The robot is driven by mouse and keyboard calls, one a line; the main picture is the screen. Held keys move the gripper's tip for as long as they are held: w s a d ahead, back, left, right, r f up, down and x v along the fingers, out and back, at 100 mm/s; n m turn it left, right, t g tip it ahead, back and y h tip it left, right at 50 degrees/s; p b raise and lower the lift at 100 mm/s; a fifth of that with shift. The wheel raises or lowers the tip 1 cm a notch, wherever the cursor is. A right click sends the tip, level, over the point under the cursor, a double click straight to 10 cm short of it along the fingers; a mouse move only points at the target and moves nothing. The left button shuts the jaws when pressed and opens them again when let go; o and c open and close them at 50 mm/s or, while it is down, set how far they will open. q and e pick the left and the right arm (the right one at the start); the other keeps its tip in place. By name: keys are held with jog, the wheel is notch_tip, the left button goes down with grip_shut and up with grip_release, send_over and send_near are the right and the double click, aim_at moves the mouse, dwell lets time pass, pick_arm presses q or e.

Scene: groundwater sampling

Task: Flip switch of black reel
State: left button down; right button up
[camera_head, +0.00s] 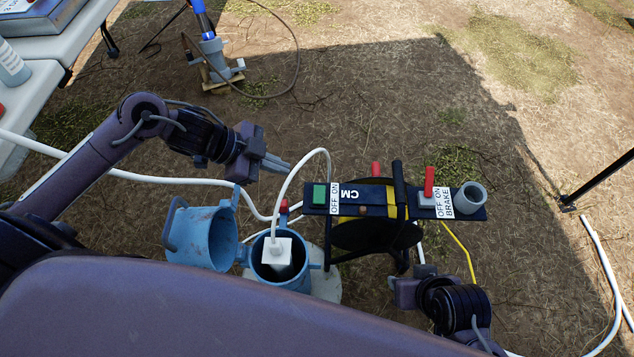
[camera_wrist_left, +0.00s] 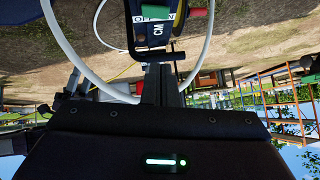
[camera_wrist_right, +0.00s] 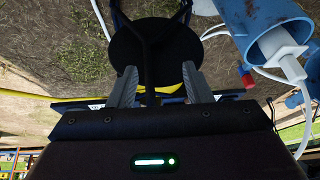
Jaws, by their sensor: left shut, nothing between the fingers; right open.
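The black reel (camera_head: 376,236) stands under a dark control panel (camera_head: 376,211) marked CM. A green switch (camera_head: 319,195) sits at the panel's left end beside an OFF/ON label. A red brake lever (camera_head: 429,182) stands near its right end. My left gripper (camera_head: 284,165) is shut and empty, up and left of the green switch and apart from it. The left wrist view shows its closed fingers (camera_wrist_left: 160,82) below the green switch (camera_wrist_left: 180,16). My right gripper (camera_wrist_right: 160,86) is open near the reel, with a dark frame bar (camera_wrist_right: 149,55) showing between its fingers; contact is unclear.
Two blue containers (camera_head: 200,238) stand left of the reel; a white plug block (camera_head: 277,252) sits at the right one. A white cable (camera_head: 296,172) arches close to my left gripper. A blue-topped well pipe (camera_head: 212,55) and white table (camera_head: 45,75) stand farther back.

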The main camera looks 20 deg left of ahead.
pick_arm(q)
jog(key=shift+a, duration=0.1)
pick_arm(e)
jog(key=shift+s, duration=0.1)
jog(key=shift+a, duration=0.1)
pick_arm(q)
jog(key=b, duration=0.4)
send_over(325, 190)
jog(key=s+a, duration=0.2)
jog(key=a, duration=0.1)
jog(key=f, duration=0.7)
jog(key=shift+w+d+f, duration=0.1)
jog(key=shift+d+f, duration=0.15)
jog(key=shift+f, duration=0.1)
jog(key=f, duration=0.2)
jog(key=f+b, duration=0.1)
jog(key=shift+w+a, duration=0.1)
jog(key=shift+w, duration=0.15)
pick_arm(e)
jog(key=w+a+r+t+y, duration=0.2)
jog(key=w+r+t, duration=0.4)
jog(key=r, duration=0.4)
jog(key=w+a+r+t+y, duration=0.2)
jog(key=w+r+t, duration=0.4)
jog(key=r, duration=0.4)
jog(key=shift+w+a+t+y, duration=0.3)
jog(key=shift+t+y, duration=0.1)
jog(key=shift+y, duration=0.3)
